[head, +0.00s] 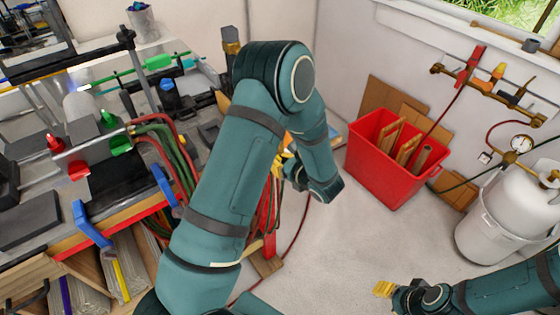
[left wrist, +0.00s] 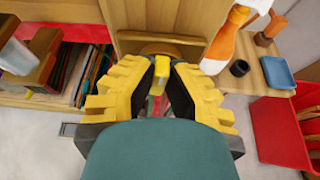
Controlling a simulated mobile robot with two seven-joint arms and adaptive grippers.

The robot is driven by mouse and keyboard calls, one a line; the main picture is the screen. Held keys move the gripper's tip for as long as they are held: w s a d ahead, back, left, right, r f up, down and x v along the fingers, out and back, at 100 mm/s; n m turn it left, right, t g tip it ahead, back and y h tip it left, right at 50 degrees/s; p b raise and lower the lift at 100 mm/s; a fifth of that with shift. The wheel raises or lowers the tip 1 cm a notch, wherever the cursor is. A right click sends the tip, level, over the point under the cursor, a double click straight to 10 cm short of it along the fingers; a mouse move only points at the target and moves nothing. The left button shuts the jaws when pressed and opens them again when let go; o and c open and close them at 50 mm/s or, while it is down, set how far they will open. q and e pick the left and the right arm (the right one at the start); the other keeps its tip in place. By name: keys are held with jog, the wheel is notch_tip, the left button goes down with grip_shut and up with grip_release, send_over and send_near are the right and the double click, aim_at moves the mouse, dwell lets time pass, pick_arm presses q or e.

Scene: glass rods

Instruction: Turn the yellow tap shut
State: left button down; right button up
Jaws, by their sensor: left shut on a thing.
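My left gripper (head: 281,164) is largely hidden behind its own arm in the head view, with only some yellow of the fingers showing. In the left wrist view, the yellow fingers of this gripper (left wrist: 158,72) stand either side of the yellow tap (left wrist: 157,62), a small yellow handle near a wooden panel. The gripper is shut on it; the exact contact is hard to see. The tap is hidden by my arm in the head view. My right gripper (head: 383,289) is low at the right, over the floor; its finger opening cannot be made out.
The cluttered workbench (head: 40,205) fills the left, with hoses (head: 180,150) hanging at its end. A red bin (head: 365,165) of wood stands by the wall. A white gas cylinder (head: 515,205) is at the right. An orange-and-white bottle (left wrist: 222,47) stands near the left gripper. The middle floor is clear.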

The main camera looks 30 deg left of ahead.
pick_arm(q)
jog(key=m+g+p, duration=0.1)
jog(key=m+g+y+p, duration=0.1)
jog(key=m, duration=0.1)
jog(key=shift+w+d, duration=0.1)
jog(key=shift+w, duration=0.15)
jog(key=shift+w+f+m+g+y+p, duration=0.1)
jog(key=shift+f+m+g+y+p, duration=0.35)
jog(key=shift+m, duration=1.15)
jog(key=shift+w+r+m+g+y+p, duration=0.1)
jog(key=shift+m+g+y, duration=0.4)
jog(key=shift+m+y, duration=0.8)
jog(key=shift+f+m+g+y+p, duration=0.2)
jog(key=shift+m+g+y, duration=0.25)
jog(key=shift+m, duration=1.45)
jog(key=c, duration=1)
grip_release()
jog(key=shift+d, duration=0.1)
